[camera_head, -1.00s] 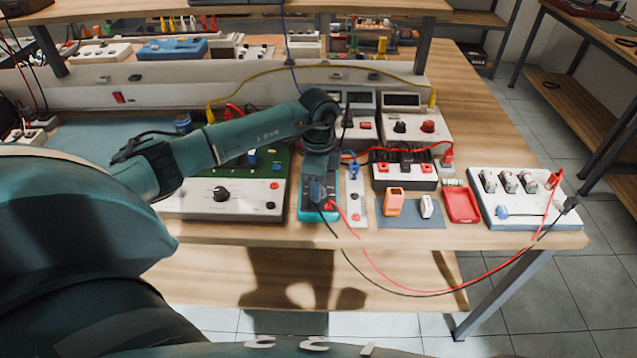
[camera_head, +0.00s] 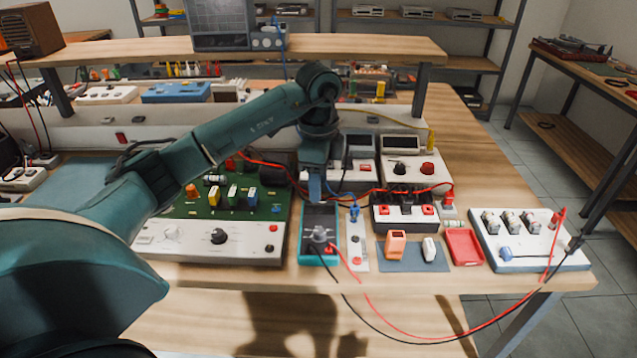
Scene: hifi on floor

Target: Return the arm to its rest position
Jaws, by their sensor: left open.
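My left arm (camera_head: 230,135) comes in from the left, bends over the bench and points down. My left gripper (camera_head: 315,194) hangs over the far end of the teal multimeter (camera_head: 304,245). It is open and I see nothing held in it. Its fingertips are small and partly hidden by the wrist. The multimeter's grey dial (camera_head: 320,235) is in plain view in front of the gripper. A red lead and a black lead run from the multimeter to the white component board (camera_head: 530,264) at the right. My right gripper is not in view.
A green circuit board (camera_head: 205,213) on a white panel (camera_head: 180,240) stands left of the multimeter. A narrow white strip (camera_head: 356,240), an orange block (camera_head: 396,244) and a red tray (camera_head: 464,247) lie to its right. A raised shelf (camera_head: 370,48) crosses behind the arm.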

